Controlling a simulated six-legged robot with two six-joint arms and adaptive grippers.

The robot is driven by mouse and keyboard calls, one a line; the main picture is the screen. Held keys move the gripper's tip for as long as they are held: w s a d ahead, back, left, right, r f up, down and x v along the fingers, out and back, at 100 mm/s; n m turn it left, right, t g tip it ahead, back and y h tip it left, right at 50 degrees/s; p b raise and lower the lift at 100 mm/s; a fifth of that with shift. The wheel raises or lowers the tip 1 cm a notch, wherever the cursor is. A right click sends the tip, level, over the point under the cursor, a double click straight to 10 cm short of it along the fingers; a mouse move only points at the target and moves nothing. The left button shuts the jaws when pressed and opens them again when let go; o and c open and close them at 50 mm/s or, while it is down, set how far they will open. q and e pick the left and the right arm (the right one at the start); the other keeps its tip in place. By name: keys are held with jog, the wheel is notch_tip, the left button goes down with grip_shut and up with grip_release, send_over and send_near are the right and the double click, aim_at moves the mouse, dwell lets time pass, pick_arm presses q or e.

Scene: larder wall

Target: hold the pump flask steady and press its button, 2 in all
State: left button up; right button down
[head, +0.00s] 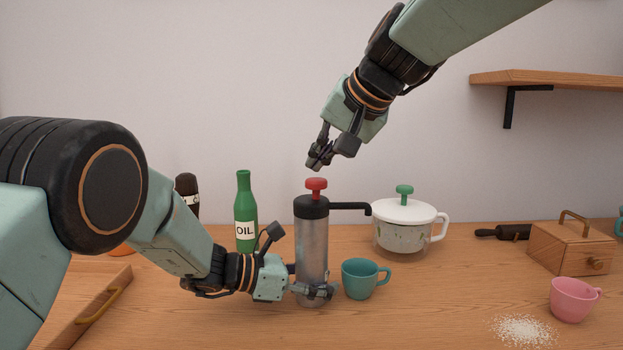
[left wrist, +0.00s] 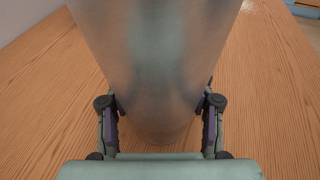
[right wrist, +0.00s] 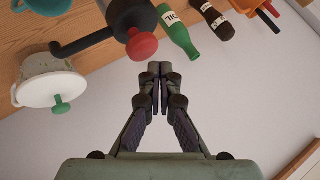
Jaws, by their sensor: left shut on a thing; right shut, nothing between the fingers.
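The pump flask (head: 312,245) stands upright on the wooden counter, with a grey metal body, a black top and a black spout pointing right. Its red button (head: 316,186) sits raised on top; it also shows in the right wrist view (right wrist: 142,46). My left gripper (head: 314,291) is shut on the lower body of the flask; the left wrist view shows a finger on each side of the body (left wrist: 155,60). My right gripper (head: 318,163) is shut and empty, a little above the red button and apart from it. Its closed fingertips show in the right wrist view (right wrist: 159,70).
A teal cup (head: 362,279) stands under the spout, close right of the flask. A green oil bottle (head: 246,215) stands behind left, a white lidded pot (head: 403,228) behind right. A pink cup (head: 571,300), white powder (head: 524,330) and a wooden box (head: 568,250) are farther right.

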aim_at(319, 180)
jog(key=shift+r, duration=2.5)
notch_tip(319, 180, up, 4)
jog(key=shift+f, duration=0.1)
dwell(0.5)
jog(key=shift+f, duration=0.1)
jog(key=shift+f, duration=4.25)
jog(key=shift+f, duration=0.15)
jog(key=shift+f, duration=0.3)
